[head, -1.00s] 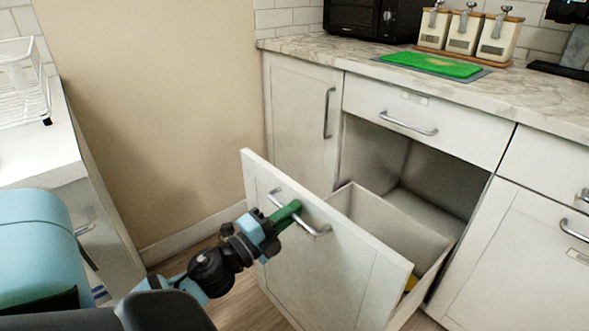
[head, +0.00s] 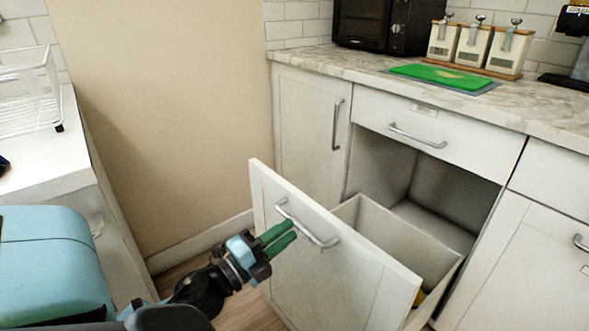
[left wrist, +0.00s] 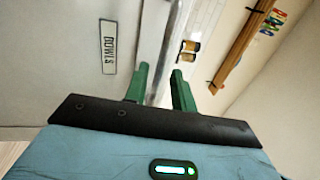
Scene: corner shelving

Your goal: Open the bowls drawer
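The bowls drawer's white front panel (head: 335,262) stands pulled well out of the cabinet, with its deep box (head: 395,240) showing open behind it. A silver bar handle (head: 306,225) is on the front. In the left wrist view a label reading BOWLS (left wrist: 108,47) is on the close white panel. My left gripper (head: 284,236) is open, its two green fingers apart and pointing at the handle's left part, in front of the panel. In the left wrist view the fingers (left wrist: 160,85) show a gap with nothing held. My right gripper is out of view.
A closed drawer (head: 430,125) is above the opening, with closed cabinet doors at left (head: 305,130) and right (head: 505,265). The marble counter (head: 340,65) holds a microwave, a green board and canisters. A white counter (head: 45,165) with a wire rack is at left.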

